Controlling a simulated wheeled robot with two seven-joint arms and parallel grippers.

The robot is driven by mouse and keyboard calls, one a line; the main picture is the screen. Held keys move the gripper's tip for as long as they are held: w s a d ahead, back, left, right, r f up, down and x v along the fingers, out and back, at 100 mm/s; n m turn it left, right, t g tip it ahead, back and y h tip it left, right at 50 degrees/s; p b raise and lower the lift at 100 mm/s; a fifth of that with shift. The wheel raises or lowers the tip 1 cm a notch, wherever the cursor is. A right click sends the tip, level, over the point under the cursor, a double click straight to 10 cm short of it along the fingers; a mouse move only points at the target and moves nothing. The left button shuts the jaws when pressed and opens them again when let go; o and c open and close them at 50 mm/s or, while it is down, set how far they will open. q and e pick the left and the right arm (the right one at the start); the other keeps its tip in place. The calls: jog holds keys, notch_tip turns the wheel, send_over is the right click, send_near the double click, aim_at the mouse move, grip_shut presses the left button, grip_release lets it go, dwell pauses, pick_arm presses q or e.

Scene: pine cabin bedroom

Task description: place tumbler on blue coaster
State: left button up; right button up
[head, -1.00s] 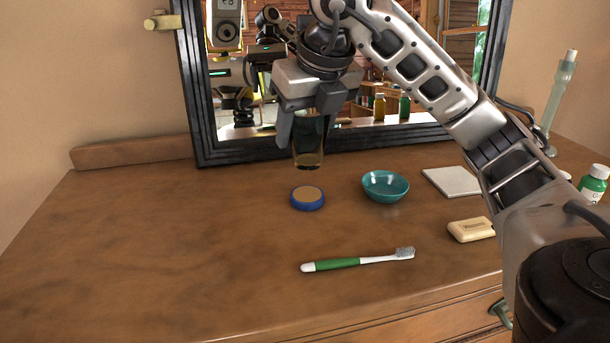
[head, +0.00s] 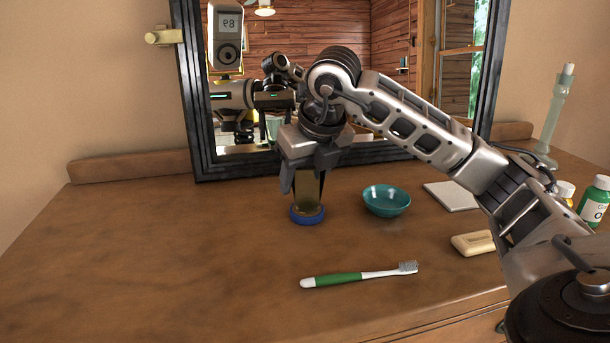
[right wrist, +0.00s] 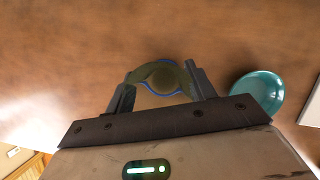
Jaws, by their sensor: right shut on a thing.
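The tumbler (head: 308,188) is clear, brownish glass and stands upright in my right gripper (head: 309,180). The gripper points down and is shut on the tumbler. The blue coaster (head: 307,217), with a tan top, is directly under the tumbler, which hides most of it. I cannot tell whether the tumbler's base touches the coaster. In the right wrist view, the gripper's two fingers (right wrist: 160,92) flank the tumbler, and a thin blue edge of the coaster (right wrist: 150,65) shows around it. My left gripper is not in view.
A teal bowl (head: 386,203) stands just right of the coaster. A white tile (head: 453,196), a soap bar (head: 474,243) and a green bottle (head: 594,200) are farther right. A toothbrush (head: 358,275) lies in front. A framed mirror (head: 190,100) stands behind. The dresser's left side is clear.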

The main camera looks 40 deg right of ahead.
jog(key=shift+f, duration=0.2)
jog(key=o, duration=1)
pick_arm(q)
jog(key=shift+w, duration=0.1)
pick_arm(e)
jog(key=shift+o, duration=0.2)
jog(key=shift+r, duration=0.1)
jog(key=shift+r, duration=0.2)
pick_arm(q)
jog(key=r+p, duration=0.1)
jog(key=p, duration=0.2)
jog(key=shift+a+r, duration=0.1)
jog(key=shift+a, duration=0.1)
pick_arm(e)
jog(key=v, duration=1.2)
jog(key=shift+f, duration=0.1)
